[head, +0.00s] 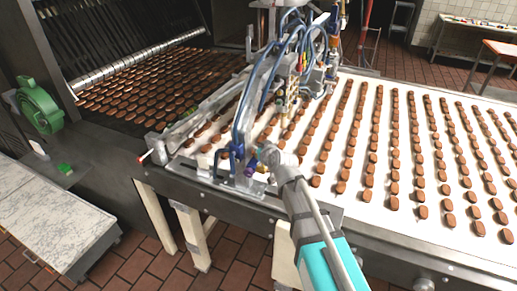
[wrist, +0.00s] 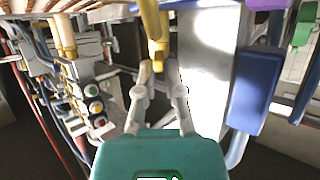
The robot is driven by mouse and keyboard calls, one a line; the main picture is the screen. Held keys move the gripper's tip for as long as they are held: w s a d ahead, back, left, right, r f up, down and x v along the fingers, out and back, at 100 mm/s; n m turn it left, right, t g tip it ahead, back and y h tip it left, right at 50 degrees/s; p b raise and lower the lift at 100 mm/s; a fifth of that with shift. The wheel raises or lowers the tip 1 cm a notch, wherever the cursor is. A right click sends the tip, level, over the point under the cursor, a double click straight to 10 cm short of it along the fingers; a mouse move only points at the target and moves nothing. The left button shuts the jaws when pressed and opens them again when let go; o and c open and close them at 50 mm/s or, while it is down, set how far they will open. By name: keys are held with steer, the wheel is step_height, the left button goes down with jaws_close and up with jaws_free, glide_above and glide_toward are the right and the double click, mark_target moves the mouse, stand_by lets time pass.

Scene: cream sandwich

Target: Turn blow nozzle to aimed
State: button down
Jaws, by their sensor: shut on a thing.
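In the wrist view, a brass-yellow tube (wrist: 152,22) comes down from the top and ends at a yellow tip between my gripper's fingers; it looks like the blow nozzle. My gripper (wrist: 158,78) is shut on this tip, one finger on each side. In the head view, my gripper (head: 266,155) reaches in at the near edge of the conveyor, by the metal bracket of the machine. There my wrist and the fittings hide the nozzle, so its pointing direction cannot be told.
A blue block (wrist: 257,90) stands close right of my gripper. A panel with coloured buttons (wrist: 94,98) and hoses is at left. In the head view, blue hoses (head: 284,50) rise above the bracket. Rows of brown pieces (head: 394,155) lie on the white belt (head: 333,155).

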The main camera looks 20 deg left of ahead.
steer(key=shift+w, duration=0.15)
steer(key=c, duration=0.9)
jaws_free()
steer(key=shift+w, duration=0.1)
steer(key=o, duration=0.3)
steer(key=shift+r, duration=0.1)
